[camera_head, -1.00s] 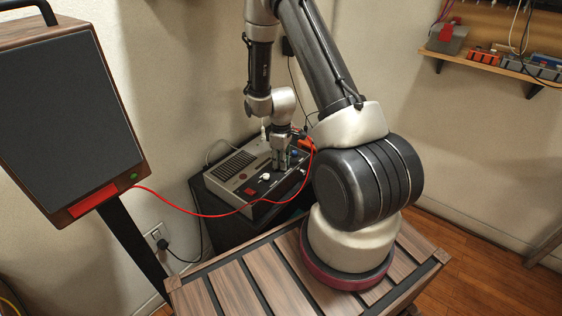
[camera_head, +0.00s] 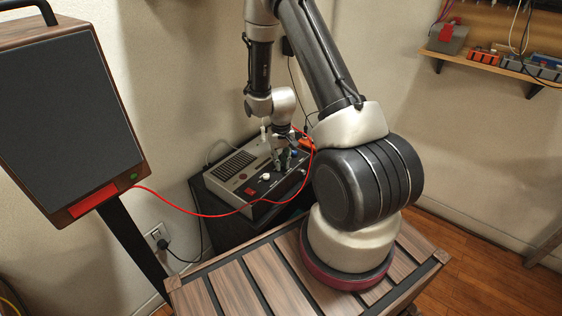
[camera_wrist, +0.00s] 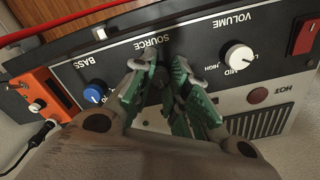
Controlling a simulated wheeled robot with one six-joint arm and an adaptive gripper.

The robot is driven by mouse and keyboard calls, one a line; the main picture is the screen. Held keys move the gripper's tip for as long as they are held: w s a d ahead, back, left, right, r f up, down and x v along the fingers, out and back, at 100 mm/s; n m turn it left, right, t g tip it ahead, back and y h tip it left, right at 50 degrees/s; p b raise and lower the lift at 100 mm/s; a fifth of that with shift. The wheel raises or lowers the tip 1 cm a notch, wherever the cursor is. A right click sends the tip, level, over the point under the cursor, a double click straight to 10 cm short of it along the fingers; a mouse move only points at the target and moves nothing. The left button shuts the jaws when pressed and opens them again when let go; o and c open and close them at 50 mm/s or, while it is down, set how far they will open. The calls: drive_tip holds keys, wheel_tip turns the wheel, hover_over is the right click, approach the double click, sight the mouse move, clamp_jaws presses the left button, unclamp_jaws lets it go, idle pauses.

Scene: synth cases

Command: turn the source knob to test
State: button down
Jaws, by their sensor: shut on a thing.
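The source knob (camera_wrist: 165,84) is dark and sits under the upside-down SOURCE label on the panel of a grey and black amplifier (camera_head: 233,165). My gripper (camera_wrist: 165,68), with green finger pads, is shut around this knob in the wrist view. Most of the knob is hidden between the pads, so its pointer and the test mark cannot be read. In the head view my gripper (camera_head: 283,164) reaches down onto the amplifier's panel, and the knob is hidden there.
A white volume knob (camera_wrist: 239,57) and a blue bass knob (camera_wrist: 94,93) flank the source knob. A red rocker switch (camera_wrist: 306,36) lies beyond the volume knob. An orange box (camera_wrist: 48,95) with a cable plug stands beside the blue knob. A red cable (camera_head: 205,214) loops past the amplifier's front.

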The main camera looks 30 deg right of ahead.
drive_tip(key=m, duration=0.6)
drive_tip(key=shift+m, duration=0.3)
drive_tip(key=m, duration=0.6)
drive_tip(key=shift+m, duration=0.4)
drive_tip(key=c, duration=1.3)
unclamp_jaws()
drive_tip(key=shift+c, duration=0.2)
wheel_tip(320, 180, up, 12)
drive_tip(key=shift+n, duration=0.3)
